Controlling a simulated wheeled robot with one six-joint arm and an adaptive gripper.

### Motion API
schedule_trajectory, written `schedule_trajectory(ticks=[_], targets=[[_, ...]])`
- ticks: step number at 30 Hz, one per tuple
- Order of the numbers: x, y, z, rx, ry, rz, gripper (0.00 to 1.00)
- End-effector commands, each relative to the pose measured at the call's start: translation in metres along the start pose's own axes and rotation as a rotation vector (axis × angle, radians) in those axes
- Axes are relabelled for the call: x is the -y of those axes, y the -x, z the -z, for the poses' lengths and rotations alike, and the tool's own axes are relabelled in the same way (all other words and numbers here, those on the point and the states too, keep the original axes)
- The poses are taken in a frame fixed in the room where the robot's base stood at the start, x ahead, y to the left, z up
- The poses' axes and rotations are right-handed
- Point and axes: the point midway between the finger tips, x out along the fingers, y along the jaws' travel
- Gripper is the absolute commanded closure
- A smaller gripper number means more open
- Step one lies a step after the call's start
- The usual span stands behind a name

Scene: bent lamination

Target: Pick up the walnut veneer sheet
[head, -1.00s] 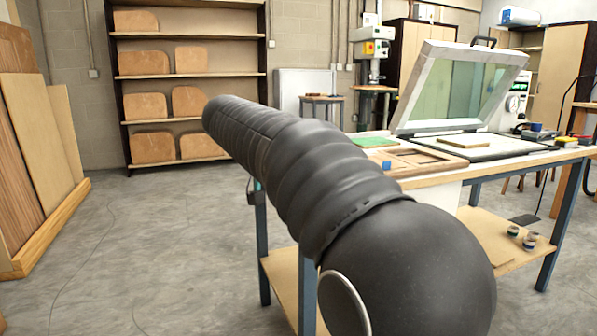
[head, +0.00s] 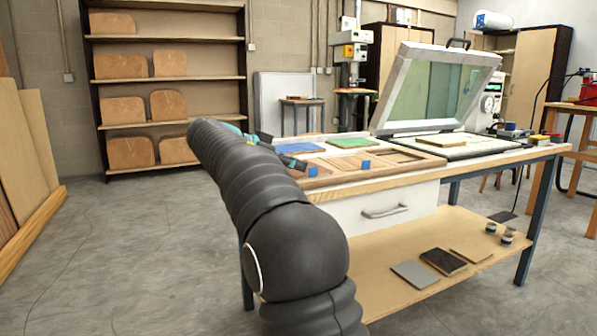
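My black-sleeved arm crosses the middle of the head view and hides the bench's left end. Past it, small dark and teal parts (head: 292,156) show at the bench's left end; they look like my wrist and gripper. Their fingers cannot be made out, nor whether they hold anything. Shallow wooden trays with blue tags lie on the bench; the nearest brown one (head: 322,178) is partly behind the arm. A blue sheet (head: 299,148) and a green sheet (head: 353,142) lie behind it. I cannot tell which brown surface is the walnut veneer sheet.
The workbench (head: 440,173) has a drawer (head: 383,212) and a lower shelf with a dark block (head: 443,262), a grey plate (head: 415,275) and small cans. A press with a raised glass lid (head: 437,92) stands on the right. Floor at left is clear.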

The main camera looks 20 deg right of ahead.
Motion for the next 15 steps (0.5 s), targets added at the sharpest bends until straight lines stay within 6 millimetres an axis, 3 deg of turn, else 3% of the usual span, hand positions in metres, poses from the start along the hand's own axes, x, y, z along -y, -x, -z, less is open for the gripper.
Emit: schedule_trajectory(ticks=[8, 15], targets=[[-0.001, -0.015, 0.001, 0.001, 0.001, -0.001, 0.67], [-0.001, -0.045, 0.004, 0.001, 0.001, -0.003, 0.67]])
